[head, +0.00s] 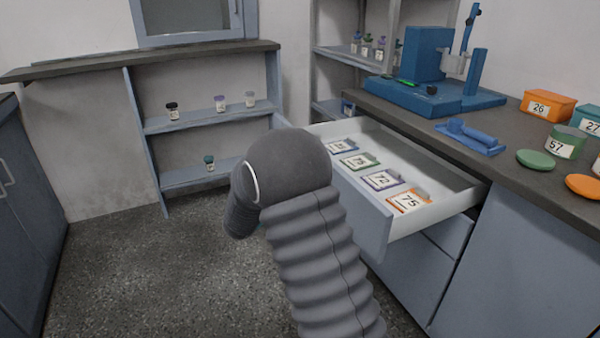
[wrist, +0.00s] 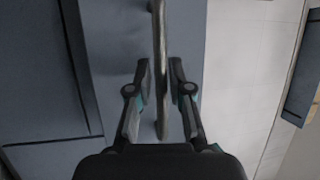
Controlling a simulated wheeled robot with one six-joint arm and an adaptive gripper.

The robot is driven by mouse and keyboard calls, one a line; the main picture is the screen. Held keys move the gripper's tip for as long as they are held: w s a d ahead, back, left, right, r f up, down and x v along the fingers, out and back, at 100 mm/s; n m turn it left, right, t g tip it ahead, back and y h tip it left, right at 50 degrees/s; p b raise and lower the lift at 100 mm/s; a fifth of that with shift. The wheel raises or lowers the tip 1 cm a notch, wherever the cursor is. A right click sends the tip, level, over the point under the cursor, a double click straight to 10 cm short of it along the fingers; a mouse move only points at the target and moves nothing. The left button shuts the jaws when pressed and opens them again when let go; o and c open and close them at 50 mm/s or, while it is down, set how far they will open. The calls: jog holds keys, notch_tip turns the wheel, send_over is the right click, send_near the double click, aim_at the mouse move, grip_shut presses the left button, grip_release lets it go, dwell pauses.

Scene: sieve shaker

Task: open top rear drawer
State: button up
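The top drawer (head: 362,200) of the right-hand counter is pulled well out. It has a blue-grey front and white inner walls, and holds several labelled packets (head: 384,180). In the head view my arm covers part of its front, and my gripper and the handle are hidden. In the wrist view a metal bar handle (wrist: 160,40) runs up the picture in front of a blue-grey panel. My gripper (wrist: 160,65) has one finger on each side of this bar. A narrow gap seems to show between each finger and the bar.
The dark countertop (head: 400,120) carries a blue press (head: 425,60), a blue tool (head: 470,136), an orange box (head: 546,106) and a green jar (head: 566,142). Shelves (head: 210,118) with small bottles stand at the back. Grey floor (head: 130,270) is clear left of my arm.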

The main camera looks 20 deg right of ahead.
jog(key=shift+o, duration=0.6)
jog(key=shift+a, duration=0.1)
jog(key=shift+a, duration=0.15)
jog(key=v, duration=1.1)
jog(key=shift+s+a, duration=0.2)
jog(key=shift+s, duration=0.05)
jog(key=shift+f, duration=0.1)
